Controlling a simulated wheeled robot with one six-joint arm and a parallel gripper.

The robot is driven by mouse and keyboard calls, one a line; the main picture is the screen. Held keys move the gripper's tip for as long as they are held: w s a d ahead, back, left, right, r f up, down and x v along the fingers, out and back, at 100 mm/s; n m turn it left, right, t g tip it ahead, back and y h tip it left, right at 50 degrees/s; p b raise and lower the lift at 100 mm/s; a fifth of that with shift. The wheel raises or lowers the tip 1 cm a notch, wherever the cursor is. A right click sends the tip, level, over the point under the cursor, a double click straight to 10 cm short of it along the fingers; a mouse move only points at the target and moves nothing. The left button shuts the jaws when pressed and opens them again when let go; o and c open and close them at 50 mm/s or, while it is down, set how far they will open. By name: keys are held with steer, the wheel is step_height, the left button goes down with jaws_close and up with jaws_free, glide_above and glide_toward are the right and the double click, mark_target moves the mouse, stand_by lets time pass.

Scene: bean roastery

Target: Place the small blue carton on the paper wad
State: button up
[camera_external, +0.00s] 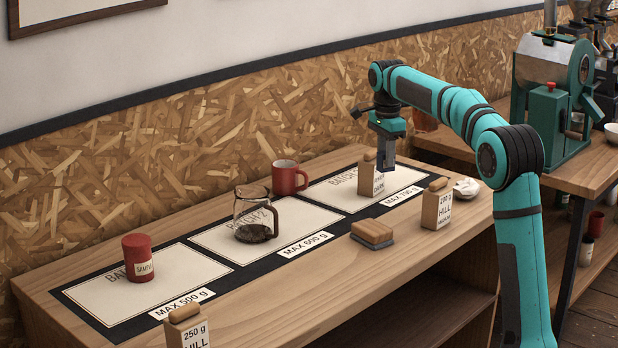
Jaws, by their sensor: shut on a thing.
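My gripper (387,134) points down over the right end of the bench and is shut on a small blue carton (388,153). The carton looks dark blue and upright, close beside the kraft bag marked DARK in the picture; I cannot tell whether they touch. Its upper part is hidden by the jaws. The paper wad (466,188), white and crumpled, lies at the right end of the bench, to the right of and lower in the picture than my gripper.
The DARK bag (369,178) stands on the right card. A HILL bag (436,207) stands just left of the wad. A brush (372,233), red mug (290,178), glass jug (253,215), red tin (138,258) and another bag (186,330) stand leftward.

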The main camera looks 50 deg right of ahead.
steer(key=s+d+r+n, duration=0.2)
steer(key=s+d, duration=0.3)
steer(key=d, duration=0.5)
steer(key=n, duration=0.2)
glide_toward(468, 184)
steer(key=shift+w+f, duration=0.1)
steer(key=shift+f, duration=2.45)
steer(key=shift+f, duration=0.1)
steer(key=o, duration=1)
step_height(468, 184, up, 12)
steer(key=shift+r, duration=0.1)
